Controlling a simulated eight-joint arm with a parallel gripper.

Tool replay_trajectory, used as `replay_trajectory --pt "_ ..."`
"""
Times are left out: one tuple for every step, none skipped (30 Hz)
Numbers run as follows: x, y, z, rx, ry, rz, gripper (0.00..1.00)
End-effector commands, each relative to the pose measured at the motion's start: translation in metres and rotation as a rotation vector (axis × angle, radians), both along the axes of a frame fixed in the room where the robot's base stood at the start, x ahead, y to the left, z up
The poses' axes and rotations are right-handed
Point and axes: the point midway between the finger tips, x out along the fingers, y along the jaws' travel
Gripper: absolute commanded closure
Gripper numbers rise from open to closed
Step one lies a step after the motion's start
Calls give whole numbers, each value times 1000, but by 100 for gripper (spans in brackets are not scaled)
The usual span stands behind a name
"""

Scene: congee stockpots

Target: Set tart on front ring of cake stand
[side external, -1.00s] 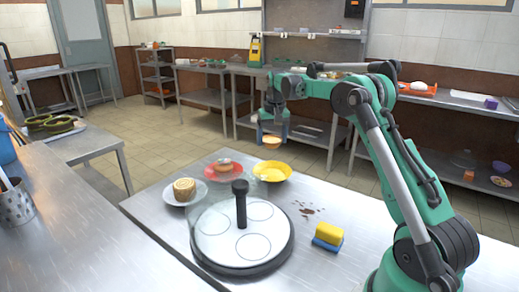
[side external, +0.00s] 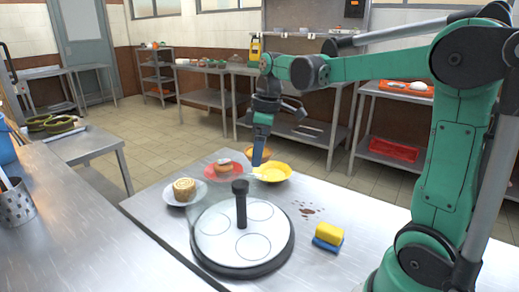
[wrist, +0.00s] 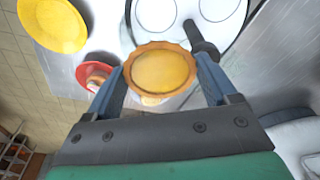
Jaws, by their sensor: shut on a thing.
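The tart (wrist: 160,72), with a golden filling and fluted brown crust, is between the two fingers of my gripper (wrist: 161,82) in the wrist view. In the side view the tart (side external: 262,153) is partly hidden behind my gripper (side external: 259,157), in the air near the yellow plate. The cake stand (side external: 228,243) is a round white disc with several outlined rings, a dark base and a black central post. Its front ring (side external: 252,246) looks empty. A clear cover shows around the stand's left and back. In the wrist view the stand (wrist: 158,12) lies beyond the tart.
Behind the stand are a white plate (side external: 170,198) with a roll cake (side external: 184,188), a red plate (side external: 211,174) with a small cake (side external: 223,168), and a yellow plate (side external: 285,172). A yellow-and-blue sponge (side external: 328,236) and brown spots (side external: 307,211) are right of the stand.

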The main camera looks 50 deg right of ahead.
Motion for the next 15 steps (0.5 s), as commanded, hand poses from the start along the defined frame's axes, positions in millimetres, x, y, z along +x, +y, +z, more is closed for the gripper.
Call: replay_trajectory --pt "0 0 -5 0 0 -1 72" --pt "0 0 -8 0 0 -1 72" --pt "0 0 -12 0 0 -2 72" --pt "0 0 -16 0 0 -2 72" --pt "0 0 -19 0 0 -2 72" --pt "0 0 -23 -1 0 -2 72" --pt "0 0 -27 0 0 -3 72" --pt "0 0 -30 0 0 -3 72" --pt "0 0 -35 0 0 -3 72" --pt "0 -1 -38 0 0 -3 72" --pt "0 -1 -41 0 0 -3 72" --pt "0 0 -46 0 0 -3 72" --pt "0 0 -49 0 0 -3 72" --pt "0 0 -52 0 0 -4 72" --pt "0 -1 -57 0 0 -4 72"
